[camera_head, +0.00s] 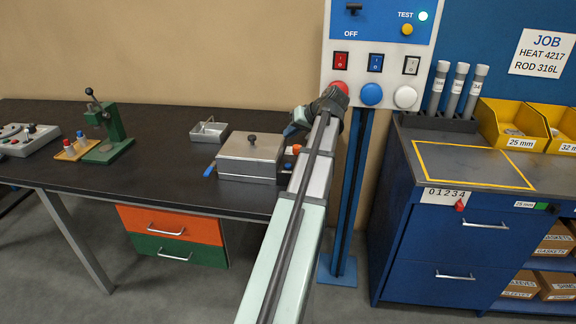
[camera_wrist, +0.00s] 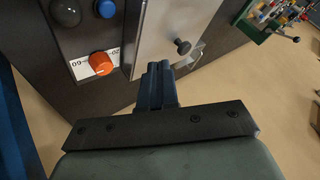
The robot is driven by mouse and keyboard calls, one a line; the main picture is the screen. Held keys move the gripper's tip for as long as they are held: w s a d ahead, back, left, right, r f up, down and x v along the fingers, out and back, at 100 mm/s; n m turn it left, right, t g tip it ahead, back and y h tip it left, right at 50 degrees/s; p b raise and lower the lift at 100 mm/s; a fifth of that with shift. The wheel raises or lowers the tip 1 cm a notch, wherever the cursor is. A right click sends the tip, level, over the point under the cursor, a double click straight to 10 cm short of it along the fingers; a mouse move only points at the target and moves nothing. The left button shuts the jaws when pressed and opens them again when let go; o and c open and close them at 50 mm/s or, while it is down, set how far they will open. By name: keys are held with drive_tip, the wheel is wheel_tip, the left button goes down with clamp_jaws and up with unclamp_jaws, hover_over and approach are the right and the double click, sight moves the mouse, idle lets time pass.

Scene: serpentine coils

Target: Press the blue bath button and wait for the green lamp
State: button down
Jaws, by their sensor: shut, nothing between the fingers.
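The bath is a metal box with a lid and dark knob (camera_head: 250,155) on the black bench. In the wrist view, its dark front panel carries a small blue button (camera_wrist: 106,8), a dark round dome (camera_wrist: 65,11) that shows no green light, and an orange dial (camera_wrist: 101,63). My arm hides most of that panel in the head view. My gripper (camera_wrist: 157,70) is shut and empty, above the bath's edge, apart from the blue button. In the head view my gripper (camera_head: 292,130) is right of and above the lid.
A green press (camera_head: 108,135) and metal tray (camera_head: 209,131) stand on the bench. A blue cabinet (camera_head: 450,240) is right.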

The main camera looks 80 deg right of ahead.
sight(291, 165)
drive_tip(key=shift+f, duration=0.15)
drive_tip(key=shift+f, duration=4.25)
drive_tip(key=shift+f, duration=0.95)
drive_tip(key=shift+r, duration=0.95)
drive_tip(key=shift+r, duration=2.5)
